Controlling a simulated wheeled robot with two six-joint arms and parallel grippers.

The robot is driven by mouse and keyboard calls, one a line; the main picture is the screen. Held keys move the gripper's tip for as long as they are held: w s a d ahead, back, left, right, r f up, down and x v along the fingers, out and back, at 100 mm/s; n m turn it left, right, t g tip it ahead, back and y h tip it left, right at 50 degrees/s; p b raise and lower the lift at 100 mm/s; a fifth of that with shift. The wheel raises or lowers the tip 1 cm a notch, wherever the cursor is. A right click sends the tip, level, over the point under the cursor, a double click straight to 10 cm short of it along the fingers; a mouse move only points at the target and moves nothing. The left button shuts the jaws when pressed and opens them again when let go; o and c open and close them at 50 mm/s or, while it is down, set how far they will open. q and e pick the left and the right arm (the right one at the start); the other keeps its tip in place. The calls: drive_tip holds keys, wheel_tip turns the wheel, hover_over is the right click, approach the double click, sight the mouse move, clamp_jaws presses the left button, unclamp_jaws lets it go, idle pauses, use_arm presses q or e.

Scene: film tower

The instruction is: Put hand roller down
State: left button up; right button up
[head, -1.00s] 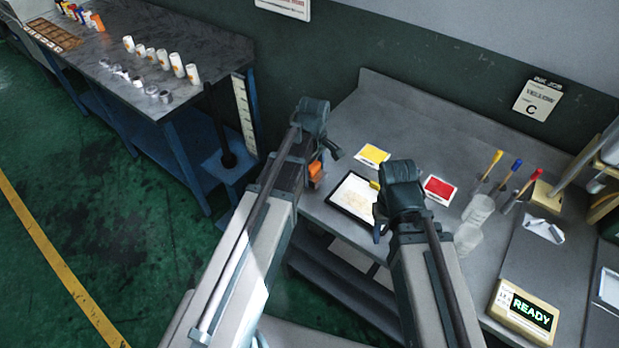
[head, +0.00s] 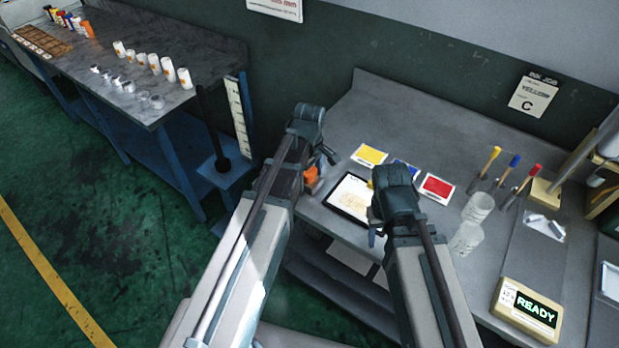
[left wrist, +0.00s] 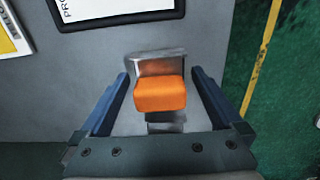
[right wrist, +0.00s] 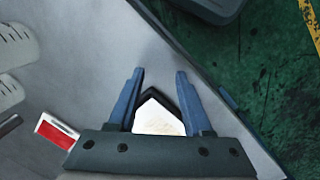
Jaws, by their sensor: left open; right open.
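An orange block with a shiny metal part, apparently the hand roller (left wrist: 160,95), shows in the left wrist view over the grey bench near its front edge. Its orange part also shows in the head view (head: 311,177). My left gripper (left wrist: 160,73) is open, with one finger on either side of the orange block and a visible gap at each side. Whether the roller rests fully on the bench is hard to tell. My right gripper (right wrist: 160,72) is open and empty above the bench, over a corner of the black-framed white panel (head: 347,197).
Yellow (head: 370,155) and red (head: 437,188) cards lie behind the panel, with a blue one partly hidden. Clear cups (head: 466,238), colour-tipped tools (head: 512,168) and a READY box (head: 526,309) stand to the right. A marble-topped table (head: 160,50) is at far left.

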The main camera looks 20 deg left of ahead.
sight(309, 171)
use_arm(q)
wheel_tip(309, 171, up, 12)
drive_tip(key=p, duration=1.2)
drive_tip(key=shift+r, duration=0.2)
drive_tip(key=s+d+m+y, duration=0.1)
drive_tip(key=s+d+m, duration=0.9)
drive_tip(key=s+m, duration=0.4)
drive_tip(key=m, duration=0.3)
drive_tip(key=shift+s+d+m, duration=0.15)
drive_tip(key=shift+d+m, duration=0.1)
drive_tip(key=shift+m, duration=0.15)
drive_tip(key=shift+f+b, duration=0.55)
drive_tip(key=shift+f, duration=0.05)
